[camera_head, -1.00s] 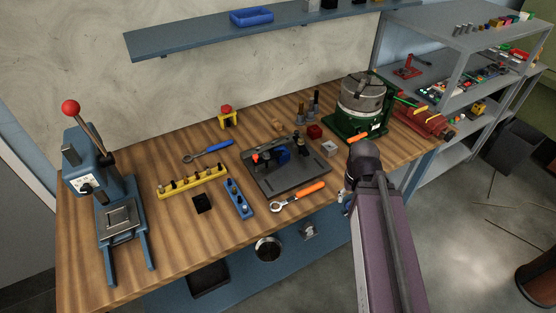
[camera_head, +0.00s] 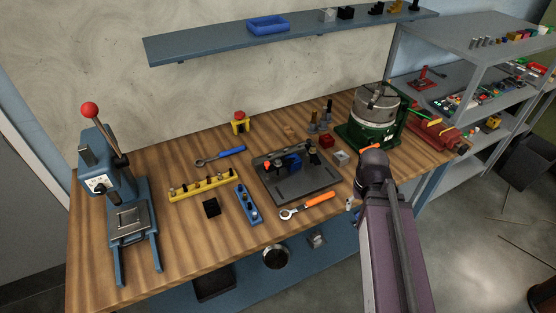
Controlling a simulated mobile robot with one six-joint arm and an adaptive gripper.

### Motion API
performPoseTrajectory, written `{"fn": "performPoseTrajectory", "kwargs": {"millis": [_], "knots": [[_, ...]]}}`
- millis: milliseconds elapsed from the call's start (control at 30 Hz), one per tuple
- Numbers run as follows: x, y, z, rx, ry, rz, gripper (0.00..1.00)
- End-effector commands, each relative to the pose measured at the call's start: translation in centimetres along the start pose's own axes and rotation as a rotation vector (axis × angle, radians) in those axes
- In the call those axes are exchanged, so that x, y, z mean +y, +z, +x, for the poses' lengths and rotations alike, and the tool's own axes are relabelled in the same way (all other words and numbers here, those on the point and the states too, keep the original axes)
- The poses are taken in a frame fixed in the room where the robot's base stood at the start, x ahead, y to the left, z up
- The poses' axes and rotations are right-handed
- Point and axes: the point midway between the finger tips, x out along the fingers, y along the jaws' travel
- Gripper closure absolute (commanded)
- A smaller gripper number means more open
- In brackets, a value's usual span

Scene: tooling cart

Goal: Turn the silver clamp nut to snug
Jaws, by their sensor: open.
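A dark grey fixture plate (camera_head: 292,193) lies on the wooden bench top. It carries a blue block (camera_head: 293,163), a dark upright clamp part (camera_head: 313,156) and a small orange-red piece near its left back corner. The silver clamp nut is too small to make out. A ring-ended wrench with an orange handle (camera_head: 320,199) lies along the front right of the plate. A wrench with a blue handle (camera_head: 231,151) lies behind, to the left. My arm rises at the right, in front of the bench. My gripper is hidden behind it, so its fingers do not show.
At left are an arbor press (camera_head: 128,207), a yellow rack (camera_head: 202,189), a blue rack (camera_head: 248,204) and a black block (camera_head: 211,208). A green-based chuck (camera_head: 374,112) and a red vise (camera_head: 434,128) stand back right. A shelf (camera_head: 210,46) hangs above. The front left bench is mostly clear.

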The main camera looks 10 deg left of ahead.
Motion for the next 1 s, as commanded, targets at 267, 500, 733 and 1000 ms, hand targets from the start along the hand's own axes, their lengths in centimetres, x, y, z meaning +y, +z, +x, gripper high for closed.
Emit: {"fn": "performPoseTrajectory", "kwargs": {"millis": [267,500,733,1000], "knots": [[-3.2,-5.0,-2.3,0.000,0.000,-0.343,0.33],[-7.7,-9.9,-4.5,0.001,0.000,-0.756,0.33],[-12.7,-14.2,-6.5,0.001,0.000,-1.155,0.33],[-19.3,-18.6,-8.9,0.001,0.000,-1.621,0.33]]}}
